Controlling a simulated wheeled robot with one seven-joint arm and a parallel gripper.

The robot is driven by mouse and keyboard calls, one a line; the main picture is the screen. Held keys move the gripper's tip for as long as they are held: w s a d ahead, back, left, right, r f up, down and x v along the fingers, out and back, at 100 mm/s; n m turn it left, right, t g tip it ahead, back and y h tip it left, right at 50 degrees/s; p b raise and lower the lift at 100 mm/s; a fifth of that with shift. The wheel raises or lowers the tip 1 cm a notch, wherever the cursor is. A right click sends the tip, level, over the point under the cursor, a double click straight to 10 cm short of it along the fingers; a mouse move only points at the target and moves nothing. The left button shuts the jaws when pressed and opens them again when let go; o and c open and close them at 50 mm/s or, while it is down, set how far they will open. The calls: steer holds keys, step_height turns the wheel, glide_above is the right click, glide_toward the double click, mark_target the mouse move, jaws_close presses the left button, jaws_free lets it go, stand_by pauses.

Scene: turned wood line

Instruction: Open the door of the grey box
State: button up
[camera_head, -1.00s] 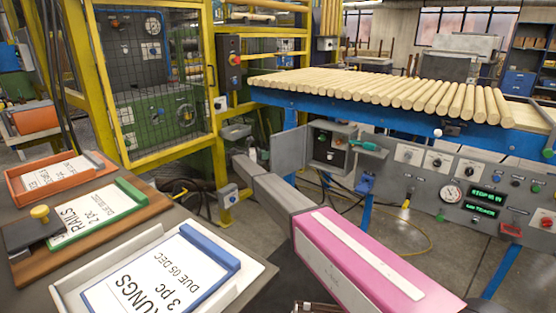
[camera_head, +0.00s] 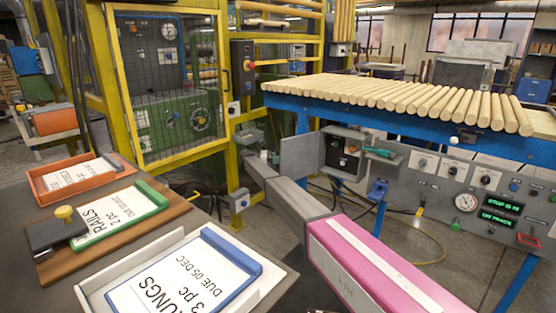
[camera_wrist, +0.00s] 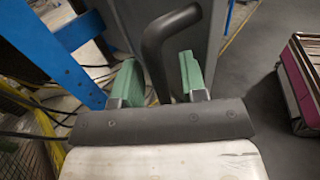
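The grey box (camera_head: 345,152) hangs under the blue-edged table, with dark equipment inside. Its grey door (camera_head: 299,156) stands open, swung out to the left. My arm reaches to the door's left edge, where my gripper (camera_head: 273,157) is small and partly hidden. In the wrist view my gripper (camera_wrist: 160,82) has two green fingers apart, one on each side of a black curved handle (camera_wrist: 155,45). A gap shows between the handle and the right finger; contact on the left is unclear. A grey panel (camera_wrist: 205,40), apparently the door, lies behind.
Wooden rods (camera_head: 410,95) cover the blue-edged table. A control panel (camera_head: 450,185) is right of the box. A yellow mesh cage (camera_head: 165,90) stands left. Trays with cards, including a white one (camera_head: 100,290), lie at lower left. Cables run on the floor below the box.

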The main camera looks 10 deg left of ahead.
steer(key=shift+a, duration=0.1)
steer(key=v, duration=1)
steer(key=shift+a, duration=0.3)
steer(key=shift+s, duration=0.2)
